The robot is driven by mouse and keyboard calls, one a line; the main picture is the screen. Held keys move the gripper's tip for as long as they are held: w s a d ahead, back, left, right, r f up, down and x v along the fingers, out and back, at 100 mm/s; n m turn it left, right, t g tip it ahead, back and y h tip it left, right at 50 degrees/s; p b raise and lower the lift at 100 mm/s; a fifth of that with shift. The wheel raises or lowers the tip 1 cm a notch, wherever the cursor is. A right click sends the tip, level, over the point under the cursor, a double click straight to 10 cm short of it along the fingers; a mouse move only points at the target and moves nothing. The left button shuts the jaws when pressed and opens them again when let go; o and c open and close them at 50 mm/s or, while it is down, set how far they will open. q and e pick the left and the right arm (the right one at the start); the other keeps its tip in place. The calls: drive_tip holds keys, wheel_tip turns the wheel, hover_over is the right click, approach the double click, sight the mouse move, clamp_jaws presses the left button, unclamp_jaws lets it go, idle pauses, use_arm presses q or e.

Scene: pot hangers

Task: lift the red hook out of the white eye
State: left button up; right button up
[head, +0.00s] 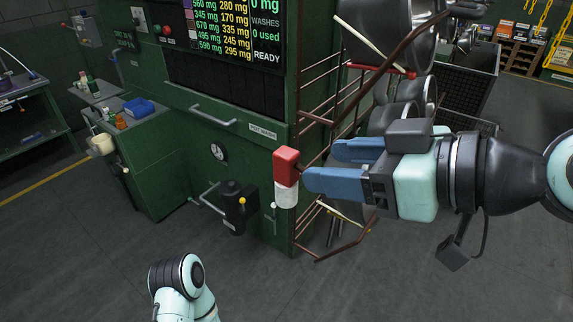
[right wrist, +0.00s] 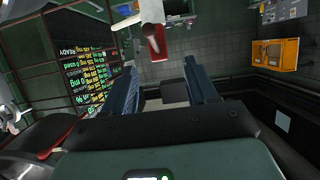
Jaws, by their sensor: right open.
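The red hook (head: 287,163) shows in the head view as a red block directly above the white eye (head: 285,196), at the corner of the green machine. The two touch; how they interlock cannot be made out. My right gripper (head: 320,165) is open, with blue fingers pointing left toward the red hook. Its nearer fingertip is close beside the hook; contact cannot be told. In the right wrist view the red hook (right wrist: 155,42) and white eye (right wrist: 152,12) lie beyond the open fingertips, with nothing between the fingers. My left gripper is out of view.
The green machine (head: 165,165) stands behind and left of the hook. A rack of rusty bars (head: 318,252) and dark pots (head: 390,118) are behind my right gripper. A dark valve body (head: 231,205) sticks out lower left. Open floor (head: 90,255) lies at left.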

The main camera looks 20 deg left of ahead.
sight(296, 159)
drive_tip(key=x, duration=0.3)
drive_tip(key=p+x, duration=0.1)
drive_tip(key=x, duration=0.3)
drive_tip(key=shift+w+a+r, duration=0.1)
drive_tip(key=shift+w+a, duration=0.3)
drive_tip(key=shift+a, duration=0.15)
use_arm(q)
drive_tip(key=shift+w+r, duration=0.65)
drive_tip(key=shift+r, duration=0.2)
use_arm(e)
drive_tip(key=shift+s, duration=0.1)
clamp_jaws()
